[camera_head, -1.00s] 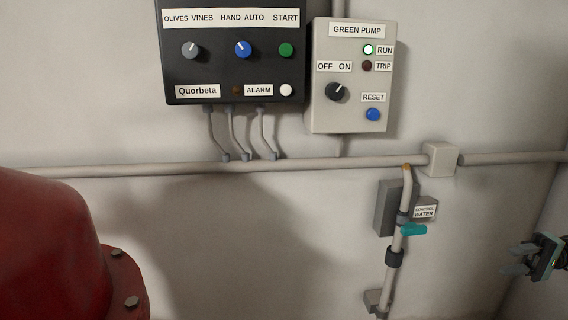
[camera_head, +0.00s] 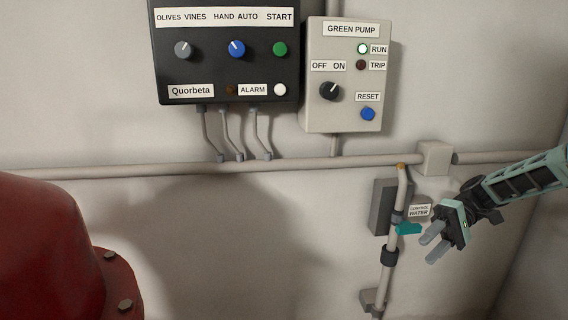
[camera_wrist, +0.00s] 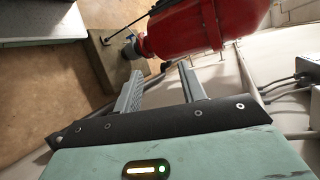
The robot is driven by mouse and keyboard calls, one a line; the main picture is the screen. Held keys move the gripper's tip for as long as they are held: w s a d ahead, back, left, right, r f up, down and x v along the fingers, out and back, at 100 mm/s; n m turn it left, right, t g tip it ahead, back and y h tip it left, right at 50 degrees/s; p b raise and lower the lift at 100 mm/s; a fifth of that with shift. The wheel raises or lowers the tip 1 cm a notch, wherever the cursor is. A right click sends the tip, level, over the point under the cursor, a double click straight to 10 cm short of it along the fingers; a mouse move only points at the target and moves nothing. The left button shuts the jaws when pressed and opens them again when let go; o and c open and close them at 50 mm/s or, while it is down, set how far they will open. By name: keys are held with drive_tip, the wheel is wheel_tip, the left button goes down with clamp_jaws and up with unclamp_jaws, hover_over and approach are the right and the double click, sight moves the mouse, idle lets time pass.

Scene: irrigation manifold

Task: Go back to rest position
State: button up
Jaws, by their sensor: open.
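My gripper (camera_head: 428,246) is at the right in the head view, close to the teal valve handle and pointing down to the left. Its two grey fingers are apart with nothing between them. It also shows in the wrist view (camera_wrist: 161,80), open and empty. My arm comes in from the right edge. I cannot tell whether the gripper touches anything, but it appears in front of the wall and apart from it.
A black Quorbeta panel (camera_head: 225,72) and a grey Green Pump box (camera_head: 345,113) hang on the wall; the RUN lamp is lit. A teal handle (camera_head: 408,228) sits on the vertical pipe (camera_head: 386,276). A red tank (camera_head: 45,250) stands left.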

drive_tip(key=s+a+r+n+h, duration=0.1)
drive_tip(key=s+a+h, duration=0.35)
drive_tip(key=a, duration=0.45)
drive_tip(key=s+a+r+n+h, duration=0.15)
drive_tip(key=s+a+h, duration=0.3)
drive_tip(key=a, duration=0.45)
drive_tip(key=s+a+r+n+t+h, duration=0.1)
drive_tip(key=s+a+t, duration=0.1)
drive_tip(key=s, duration=0.7)
drive_tip(key=s+a+r+n+t+h, duration=0.1)
drive_tip(key=s+a+n+t, duration=0.1)
drive_tip(key=s, duration=0.7)
drive_tip(key=shift+a+t+h, duration=0.4)
drive_tip(key=shift+a+t, duration=0.2)
drive_tip(key=shift+t, duration=0.3)
drive_tip(key=shift+s, duration=0.1)
